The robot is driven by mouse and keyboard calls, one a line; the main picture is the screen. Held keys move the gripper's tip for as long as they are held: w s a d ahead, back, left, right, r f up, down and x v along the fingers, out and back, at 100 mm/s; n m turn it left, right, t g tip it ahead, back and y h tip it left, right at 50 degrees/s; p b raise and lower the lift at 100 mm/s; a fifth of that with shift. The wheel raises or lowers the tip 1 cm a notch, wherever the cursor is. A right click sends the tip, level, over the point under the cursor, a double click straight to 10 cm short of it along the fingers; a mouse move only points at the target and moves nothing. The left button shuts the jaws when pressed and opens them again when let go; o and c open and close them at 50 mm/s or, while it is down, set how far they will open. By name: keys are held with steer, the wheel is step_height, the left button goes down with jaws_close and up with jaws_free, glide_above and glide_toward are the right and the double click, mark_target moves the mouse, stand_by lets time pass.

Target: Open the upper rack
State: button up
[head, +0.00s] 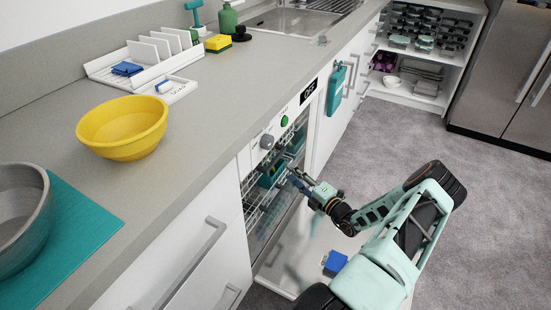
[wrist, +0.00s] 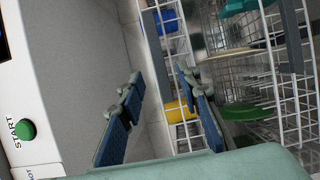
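The dishwasher's upper rack (head: 254,196) is a white wire basket inside the open dishwasher, just below the control panel. Its wires (wrist: 283,75) fill the right of the wrist view, with blue, yellow and green items among them. My gripper (head: 291,177) is at the front of the rack in the head view. In the wrist view my gripper (wrist: 158,115) has its two blue-padded fingers apart, with nothing seen held between them. The right finger overlaps the rack's front wires in the picture; I cannot tell if it touches.
The dishwasher door (head: 300,245) is lowered, with a blue item (head: 334,262) on it below my arm. The control panel with a green start button (wrist: 25,130) is at the left of the wrist view. The counter holds a yellow bowl (head: 122,128). Grey floor (head: 400,140) is free at right.

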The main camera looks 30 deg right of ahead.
mark_target(276, 158)
steer(key=w, duration=0.3)
steer(key=w+a+b, duration=0.1)
steer(key=w, duration=0.3)
steer(key=w+b, duration=0.1)
steer(key=w, duration=0.2)
steer(key=shift+w+a+r, duration=0.1)
steer(key=shift+w+a, duration=0.1)
steer(key=shift+w, duration=0.1)
steer(key=shift+c, duration=0.2)
jaws_close()
